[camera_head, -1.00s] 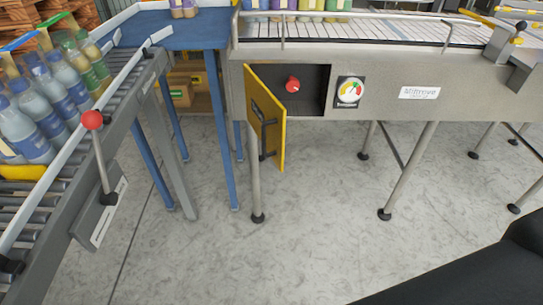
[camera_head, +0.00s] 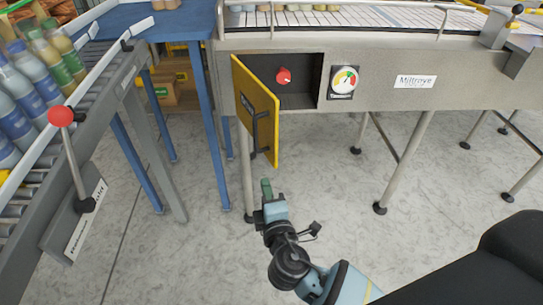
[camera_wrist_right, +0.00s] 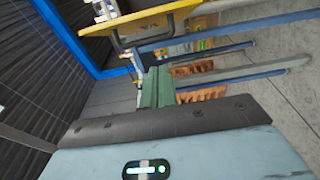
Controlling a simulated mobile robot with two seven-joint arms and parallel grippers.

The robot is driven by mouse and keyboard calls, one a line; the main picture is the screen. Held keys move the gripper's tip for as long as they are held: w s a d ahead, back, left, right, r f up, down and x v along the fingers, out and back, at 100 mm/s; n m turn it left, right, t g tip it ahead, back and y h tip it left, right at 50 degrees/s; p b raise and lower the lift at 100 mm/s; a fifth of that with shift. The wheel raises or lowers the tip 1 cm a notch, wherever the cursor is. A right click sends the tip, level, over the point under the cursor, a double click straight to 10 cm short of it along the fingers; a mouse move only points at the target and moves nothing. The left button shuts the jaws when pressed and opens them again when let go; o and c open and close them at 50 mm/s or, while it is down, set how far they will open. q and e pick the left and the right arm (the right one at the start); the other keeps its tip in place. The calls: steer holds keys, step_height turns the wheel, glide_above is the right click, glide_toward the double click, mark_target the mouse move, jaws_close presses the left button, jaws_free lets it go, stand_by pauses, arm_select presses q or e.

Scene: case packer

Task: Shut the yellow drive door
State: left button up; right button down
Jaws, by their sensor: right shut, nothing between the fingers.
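The yellow drive door (camera_head: 258,110) stands open on the front of the grey conveyor housing, hinged at the left of a dark recess (camera_head: 305,70). A dark handle (camera_head: 254,130) sits on its face, and a red knob (camera_head: 284,76) shows inside the recess. My right gripper (camera_head: 267,187) is shut and empty, below the door and apart from it in the head view. In the right wrist view its green fingers (camera_wrist_right: 157,86) are together, with the yellow door (camera_wrist_right: 150,25) beyond them at the top. My left gripper is not in view.
A pressure gauge (camera_head: 344,81) sits right of the recess. A blue table (camera_head: 180,22) and a roller conveyor with bottles and a red-knobbed lever (camera_head: 61,117) stand at the left. The conveyor legs (camera_head: 405,160) reach bare floor.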

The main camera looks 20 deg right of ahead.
mark_target(273, 156)
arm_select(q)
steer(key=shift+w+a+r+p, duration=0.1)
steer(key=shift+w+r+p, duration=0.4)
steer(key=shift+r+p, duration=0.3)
arm_select(e)
steer(key=w+d, duration=0.1)
steer(key=w, duration=0.2)
steer(key=w+d, duration=0.2)
steer(key=w, duration=0.2)
steer(key=w+d, duration=0.2)
steer(key=w, duration=0.1)
steer(key=shift+w, duration=0.2)
steer(key=shift+d, duration=0.15)
